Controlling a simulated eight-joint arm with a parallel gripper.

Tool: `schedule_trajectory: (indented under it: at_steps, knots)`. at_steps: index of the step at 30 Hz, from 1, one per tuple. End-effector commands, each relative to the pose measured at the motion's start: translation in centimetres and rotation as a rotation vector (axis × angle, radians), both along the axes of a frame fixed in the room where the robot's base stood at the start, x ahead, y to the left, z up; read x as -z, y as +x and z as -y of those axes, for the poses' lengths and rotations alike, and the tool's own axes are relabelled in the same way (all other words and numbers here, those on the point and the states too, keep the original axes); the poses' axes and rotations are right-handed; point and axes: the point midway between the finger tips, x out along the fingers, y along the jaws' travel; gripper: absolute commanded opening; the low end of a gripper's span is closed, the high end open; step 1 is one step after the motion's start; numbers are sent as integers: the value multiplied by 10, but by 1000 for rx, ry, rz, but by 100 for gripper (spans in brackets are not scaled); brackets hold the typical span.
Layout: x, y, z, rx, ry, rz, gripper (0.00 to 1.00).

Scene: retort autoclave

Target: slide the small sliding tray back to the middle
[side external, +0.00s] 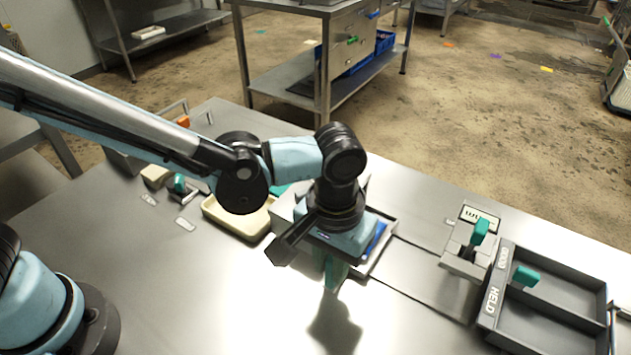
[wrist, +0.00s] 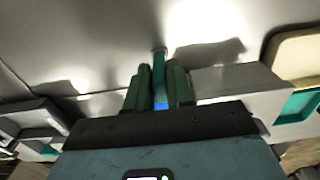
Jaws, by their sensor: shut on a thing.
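The small sliding tray (side external: 385,255) is a pale metal tray with a blue patch inside. It sits mid-table at the left end of a track marked on the tabletop, mostly hidden behind my gripper. My gripper (side external: 333,275) points down at the tray's near side. In the wrist view, my gripper's two dark green fingers (wrist: 159,90) are closed around a thin teal upright handle (wrist: 158,62). The handle appears to belong to the tray, but its base is hidden.
A cream tray (side external: 238,222) lies left of my gripper. The track (side external: 425,270) between looks clear.

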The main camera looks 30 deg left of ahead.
Motion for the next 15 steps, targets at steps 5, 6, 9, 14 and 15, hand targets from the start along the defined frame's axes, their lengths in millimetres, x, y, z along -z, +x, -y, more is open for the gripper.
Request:
schedule_trajectory:
  at_steps: [5, 6, 9, 14, 15]
  knots:
    - [0, 1, 33, 1, -1, 3, 0]
    - [0, 1, 36, -1, -1, 3, 0]
    - [-1, 1, 39, -3, -1, 4, 0]
    - [-1, 1, 39, -3, -1, 4, 0]
    - [-1, 1, 39, -3, -1, 4, 0]
